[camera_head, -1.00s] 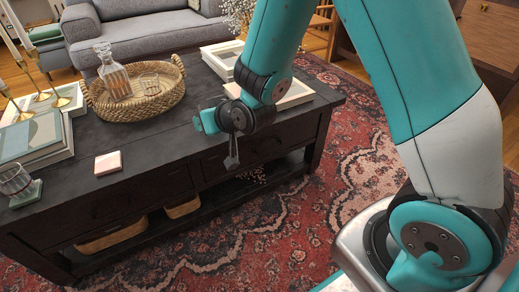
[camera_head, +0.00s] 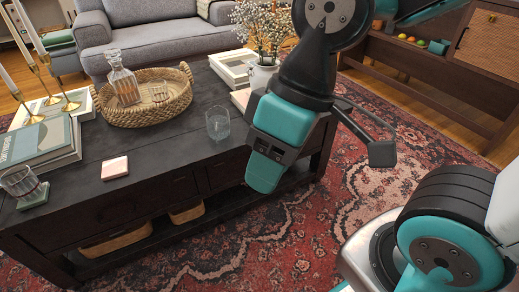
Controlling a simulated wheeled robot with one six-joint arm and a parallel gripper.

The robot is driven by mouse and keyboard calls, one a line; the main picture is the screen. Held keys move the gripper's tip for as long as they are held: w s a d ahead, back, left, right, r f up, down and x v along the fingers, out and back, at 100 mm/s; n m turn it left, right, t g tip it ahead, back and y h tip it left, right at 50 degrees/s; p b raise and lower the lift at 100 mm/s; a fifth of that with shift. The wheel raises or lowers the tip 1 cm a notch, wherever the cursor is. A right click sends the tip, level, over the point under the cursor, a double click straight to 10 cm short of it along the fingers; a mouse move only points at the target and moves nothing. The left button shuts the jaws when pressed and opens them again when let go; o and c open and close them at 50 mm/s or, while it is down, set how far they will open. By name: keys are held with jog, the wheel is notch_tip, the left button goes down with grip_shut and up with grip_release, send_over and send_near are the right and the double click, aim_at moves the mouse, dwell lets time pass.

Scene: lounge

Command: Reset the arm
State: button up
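My arm reaches down from the top of the view, and its teal and black wrist (camera_head: 283,120) hangs in front of the coffee table's right end. My gripper (camera_head: 380,153) shows as a black finger with thin links, over the rug to the right of the table. The other finger is not clearly visible, so I cannot tell how far apart they are. No object shows in the gripper. A clear drinking glass (camera_head: 217,123) stands upright on the dark coffee table (camera_head: 160,152), left of my wrist and apart from it.
A wicker tray (camera_head: 150,117) holds a decanter (camera_head: 122,82) and a glass. Books (camera_head: 40,145), candlesticks, a pink-topped coaster (camera_head: 115,168) and another glass (camera_head: 20,182) stand left. A flower vase (camera_head: 263,75) is behind my wrist. The patterned rug (camera_head: 330,215) is open at front.

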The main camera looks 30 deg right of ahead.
notch_tip(320, 180, up, 34)
jog(key=p, duration=3.4)
jog(key=shift+r, duration=0.25)
